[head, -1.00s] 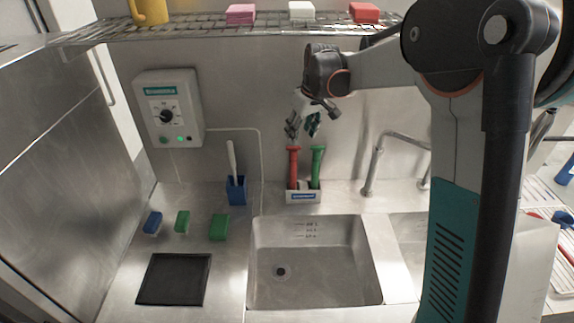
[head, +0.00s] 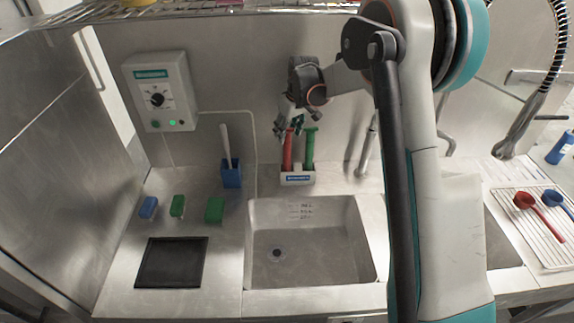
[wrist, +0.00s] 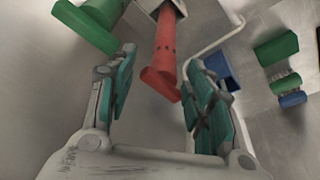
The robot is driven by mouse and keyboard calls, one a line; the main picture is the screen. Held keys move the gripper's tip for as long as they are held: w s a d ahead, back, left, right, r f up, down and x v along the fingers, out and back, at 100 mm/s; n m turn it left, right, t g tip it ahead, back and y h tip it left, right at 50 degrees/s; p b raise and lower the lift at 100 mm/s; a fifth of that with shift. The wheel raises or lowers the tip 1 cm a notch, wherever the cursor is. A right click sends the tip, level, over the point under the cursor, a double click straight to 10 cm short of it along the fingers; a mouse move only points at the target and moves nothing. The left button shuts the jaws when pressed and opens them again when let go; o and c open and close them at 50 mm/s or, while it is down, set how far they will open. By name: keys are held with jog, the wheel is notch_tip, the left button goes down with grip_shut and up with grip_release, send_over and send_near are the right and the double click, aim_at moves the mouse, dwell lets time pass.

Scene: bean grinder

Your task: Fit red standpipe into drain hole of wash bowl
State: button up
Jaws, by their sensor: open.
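The red standpipe (head: 287,152) stands upright in a small white holder (head: 298,179) behind the wash bowl. A green standpipe (head: 310,148) stands to its right in the same holder. My gripper (head: 292,127) is open at the top of the red standpipe. In the wrist view, the head of the red standpipe (wrist: 160,80) lies between the two open fingers (wrist: 157,98), with no visible contact. The green standpipe (wrist: 92,25) is just outside the left finger there. The wash bowl (head: 340,240) is empty, and its dark drain hole (head: 277,253) shows near its left side.
A blue cup with a brush (head: 231,175) stands left of the holder. Several sponges (head: 177,206) and a black mat (head: 172,262) lie on the left counter. A faucet (head: 366,150) rises to the right. A control box (head: 158,92) hangs on the wall.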

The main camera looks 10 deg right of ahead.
aim_at(287, 144)
jog(key=x, duration=0.4)
jog(key=shift+w+a+f+b, duration=0.15)
jog(key=shift+a+f+b, duration=0.05)
jog(key=shift+f+b, duration=0.2)
jog(key=shift+r, duration=0.1)
grip_shut()
